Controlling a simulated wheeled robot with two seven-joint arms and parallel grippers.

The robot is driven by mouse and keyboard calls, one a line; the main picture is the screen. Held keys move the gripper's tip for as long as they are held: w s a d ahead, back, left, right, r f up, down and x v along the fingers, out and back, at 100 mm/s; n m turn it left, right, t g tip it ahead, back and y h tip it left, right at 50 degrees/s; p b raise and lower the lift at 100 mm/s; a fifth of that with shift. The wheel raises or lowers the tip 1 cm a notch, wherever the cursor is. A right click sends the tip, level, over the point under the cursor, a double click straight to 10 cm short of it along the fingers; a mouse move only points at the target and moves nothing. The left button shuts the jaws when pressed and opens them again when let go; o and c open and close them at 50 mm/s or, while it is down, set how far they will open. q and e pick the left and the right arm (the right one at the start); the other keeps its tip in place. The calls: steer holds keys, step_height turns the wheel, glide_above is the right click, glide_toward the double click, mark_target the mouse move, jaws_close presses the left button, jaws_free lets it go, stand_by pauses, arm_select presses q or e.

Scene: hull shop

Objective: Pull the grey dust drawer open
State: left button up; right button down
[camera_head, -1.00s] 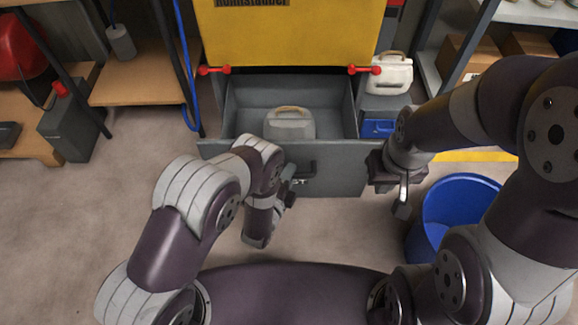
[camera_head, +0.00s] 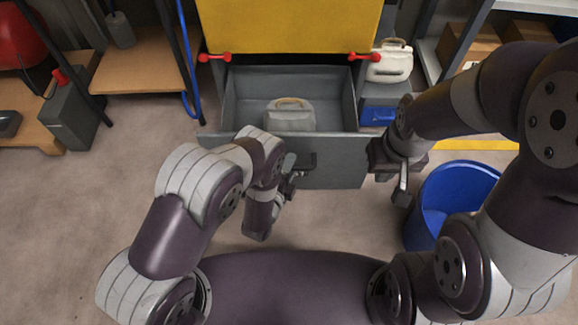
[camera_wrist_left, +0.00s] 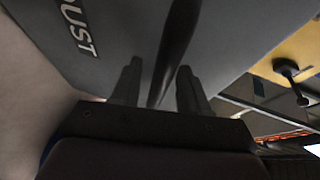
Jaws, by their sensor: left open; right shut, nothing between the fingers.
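The grey dust drawer (camera_head: 340,172) stands pulled out below the yellow cabinet front (camera_head: 290,28). Its inside shows, with a pale grey lidded container (camera_head: 289,116) in it. The dark handle (camera_head: 305,160) is on its front face, partly behind my left gripper (camera_head: 290,186). In the left wrist view, my left gripper (camera_wrist_left: 158,85) is open, its two fingers on either side of the dark handle bar (camera_wrist_left: 175,50). The drawer front there bears the letters "DUST" (camera_wrist_left: 78,28). My right gripper (camera_head: 401,190) is shut and empty, near the drawer front's right end.
A blue bucket (camera_head: 430,218) stands on the floor at the right. A white container (camera_head: 390,64) stands right of the drawer. Wooden shelving (camera_head: 135,75) is at the left. The floor at front left is clear.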

arm_select(q)
steer(key=shift+s+a+r+p, duration=0.15)
steer(key=shift+s+p, duration=0.15)
steer(key=shift+s, duration=0.05)
steer(key=p+v, duration=0.4)
steer(key=v, duration=0.8)
